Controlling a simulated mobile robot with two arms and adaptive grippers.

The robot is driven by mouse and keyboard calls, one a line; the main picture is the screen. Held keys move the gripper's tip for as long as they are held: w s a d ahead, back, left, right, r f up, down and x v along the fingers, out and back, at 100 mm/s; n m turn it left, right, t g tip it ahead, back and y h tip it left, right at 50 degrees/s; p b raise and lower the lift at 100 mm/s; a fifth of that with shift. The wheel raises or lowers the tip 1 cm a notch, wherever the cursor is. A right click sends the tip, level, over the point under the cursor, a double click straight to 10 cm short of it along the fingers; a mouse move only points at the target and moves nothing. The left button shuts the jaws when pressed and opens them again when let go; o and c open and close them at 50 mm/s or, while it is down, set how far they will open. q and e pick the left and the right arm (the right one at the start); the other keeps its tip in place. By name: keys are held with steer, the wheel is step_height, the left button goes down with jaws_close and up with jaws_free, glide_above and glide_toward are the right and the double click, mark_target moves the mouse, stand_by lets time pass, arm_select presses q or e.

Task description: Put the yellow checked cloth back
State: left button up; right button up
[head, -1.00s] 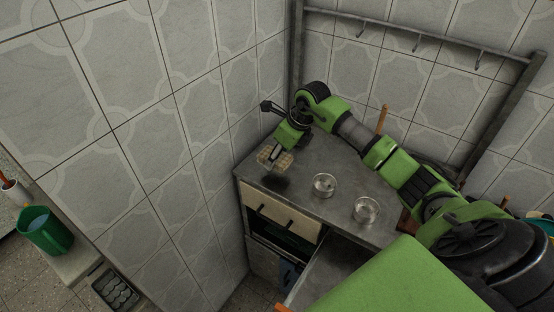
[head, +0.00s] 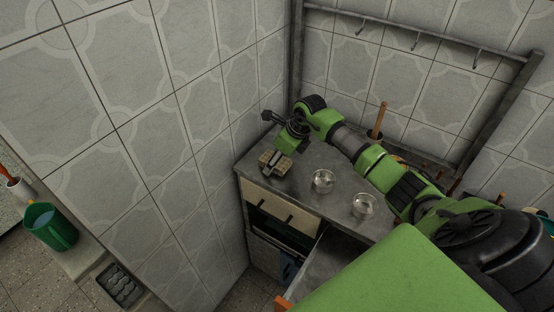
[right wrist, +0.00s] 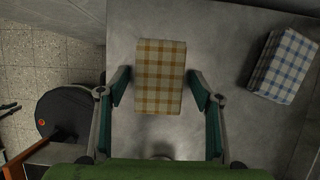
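The yellow checked cloth (right wrist: 160,77) is a folded block lying on the grey metal top (right wrist: 235,40). It also shows in the head view (head: 273,163), near the left front corner of the counter. My right gripper (right wrist: 160,88) is open around the cloth, one finger on each side. Narrow gaps show between the finger pads and the cloth. In the head view, my right gripper partly covers the cloth. My left gripper is not in view.
A blue checked cloth (right wrist: 285,65) lies to the right in the wrist view. Two round clear-looking cups (head: 322,181) (head: 364,206) stand on the counter. Below, a drawer (head: 328,262) stands open. A tiled wall (head: 180,120) bounds the counter on the left.

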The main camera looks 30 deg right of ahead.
steer(key=shift+r, duration=0.2)
steer(key=shift+s+d+r, duration=0.1)
steer(key=shift+r, duration=0.2)
steer(key=b+v, duration=0.2)
steer(key=v, duration=0.9)
steer(key=shift+s, duration=0.2)
